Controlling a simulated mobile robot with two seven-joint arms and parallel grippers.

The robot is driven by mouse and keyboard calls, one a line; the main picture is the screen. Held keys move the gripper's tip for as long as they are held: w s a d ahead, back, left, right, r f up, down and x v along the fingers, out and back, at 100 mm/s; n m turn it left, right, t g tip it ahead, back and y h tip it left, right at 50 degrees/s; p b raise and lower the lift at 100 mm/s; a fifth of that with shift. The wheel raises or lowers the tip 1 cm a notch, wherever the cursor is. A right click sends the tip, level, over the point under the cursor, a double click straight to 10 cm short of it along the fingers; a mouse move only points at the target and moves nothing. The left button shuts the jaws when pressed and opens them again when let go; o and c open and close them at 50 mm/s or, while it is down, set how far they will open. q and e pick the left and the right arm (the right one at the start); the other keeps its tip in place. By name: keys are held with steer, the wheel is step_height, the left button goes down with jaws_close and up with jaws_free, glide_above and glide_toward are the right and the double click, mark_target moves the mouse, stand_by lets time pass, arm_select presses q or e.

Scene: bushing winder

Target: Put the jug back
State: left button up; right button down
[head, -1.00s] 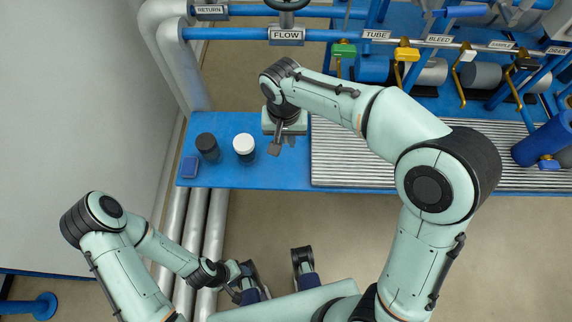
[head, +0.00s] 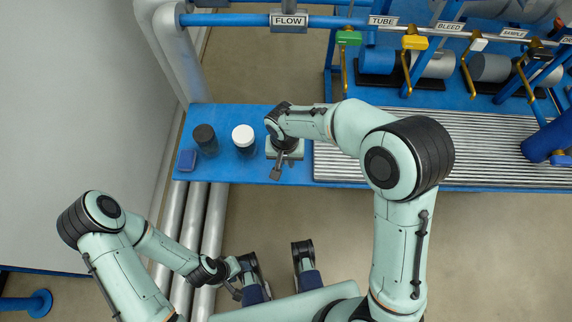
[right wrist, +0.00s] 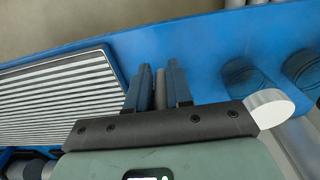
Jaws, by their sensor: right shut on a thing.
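My right gripper (right wrist: 158,92) reaches down over the blue shelf (head: 228,172), between the white-capped container (head: 243,137) and the ribbed metal tray. In the right wrist view its two fingers are close together on a narrow grey thing (right wrist: 160,88), which I take to be part of the jug. Most of it is hidden by the gripper; whether it touches the shelf cannot be told.
A dark-capped container (head: 204,137) stands left of the white-capped one. A small blue block (head: 187,160) lies at the shelf's left end. The ribbed metal tray (head: 480,172) fills the shelf's right part. Pipes and coloured valve handles (head: 414,42) stand behind.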

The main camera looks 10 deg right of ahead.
steer(key=shift+f+b, duration=0.35)
steer(key=shift+f, duration=1.5)
steer(key=shift+f, duration=0.15)
steer(key=c, duration=1)
jaws_free()
steer(key=shift+r, duration=0.45)
steer(key=r+p, duration=0.1)
steer(key=r, duration=0.4)
steer(key=r+p, duration=0.1)
steer(key=r, duration=0.5)
steer(key=shift+s+a+r, duration=0.15)
steer(key=shift+a+r, duration=0.05)
steer(key=shift+r, duration=0.05)
